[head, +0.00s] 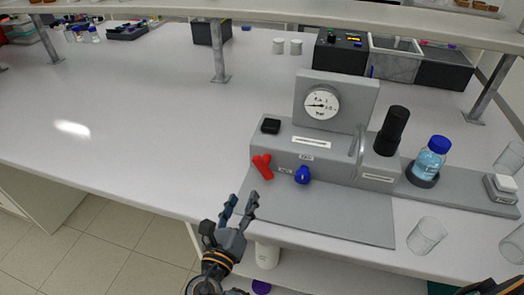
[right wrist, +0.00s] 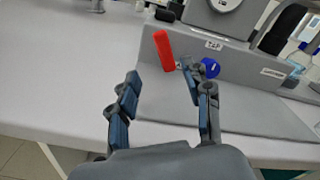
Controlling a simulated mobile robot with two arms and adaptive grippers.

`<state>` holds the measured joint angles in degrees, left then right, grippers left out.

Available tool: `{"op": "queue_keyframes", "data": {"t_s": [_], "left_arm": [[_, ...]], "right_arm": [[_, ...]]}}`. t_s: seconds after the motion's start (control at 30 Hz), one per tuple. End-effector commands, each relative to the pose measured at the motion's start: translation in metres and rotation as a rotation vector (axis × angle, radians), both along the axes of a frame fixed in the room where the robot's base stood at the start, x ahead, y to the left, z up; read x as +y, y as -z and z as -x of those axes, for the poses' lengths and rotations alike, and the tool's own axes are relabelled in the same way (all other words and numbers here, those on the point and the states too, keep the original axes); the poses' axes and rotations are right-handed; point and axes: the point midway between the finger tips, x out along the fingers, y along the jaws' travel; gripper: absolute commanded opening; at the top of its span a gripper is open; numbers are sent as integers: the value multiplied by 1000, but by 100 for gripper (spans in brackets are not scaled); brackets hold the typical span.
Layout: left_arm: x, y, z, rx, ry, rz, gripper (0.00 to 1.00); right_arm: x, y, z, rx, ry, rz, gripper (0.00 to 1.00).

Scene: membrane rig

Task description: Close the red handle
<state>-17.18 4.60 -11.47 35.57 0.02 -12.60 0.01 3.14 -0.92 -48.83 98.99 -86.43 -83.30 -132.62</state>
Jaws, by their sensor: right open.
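The red handle (head: 262,167) sits on the front face of the grey membrane rig, at its left end, tilted. In the right wrist view the red handle (right wrist: 164,51) stands nearly upright, beyond the fingertips and between them. My right gripper (head: 241,203) is open and empty, in front of and below the handle, apart from it. Its two fingers also show in the right wrist view (right wrist: 163,84). A blue knob (head: 303,174) is right of the handle; in the right wrist view it is partly behind the right finger.
The rig carries a pressure gauge (head: 321,103), a black cylinder (head: 392,131) and a blue-capped bottle (head: 431,158). An empty glass beaker (head: 427,236) stands at the front right. A shelf post (head: 218,50) rises behind. The bench (head: 130,120) left of the rig is clear.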

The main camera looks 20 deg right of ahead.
Motion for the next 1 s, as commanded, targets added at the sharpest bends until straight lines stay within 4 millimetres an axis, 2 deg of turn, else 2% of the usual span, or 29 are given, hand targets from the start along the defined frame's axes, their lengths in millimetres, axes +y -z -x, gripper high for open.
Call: {"op": "queue_keyframes", "data": {"t_s": [0.13,0.23,0.7,0.83,1.0], "left_arm": [[0,-2,1,3,1,-1,100],[0,-4,1,2,1,-1,100],[0,-20,0,1,0,0,100],[0,-21,0,1,0,0,100],[-1,-22,0,1,0,1,100]], "right_arm": [[-3,-5,-4,-4,4,10,49],[-11,-5,-15,-4,3,11,49],[-64,-5,-93,-3,3,10,49],[-72,-4,-106,-2,2,9,49],[-77,-3,-113,-2,2,8,49]]}}
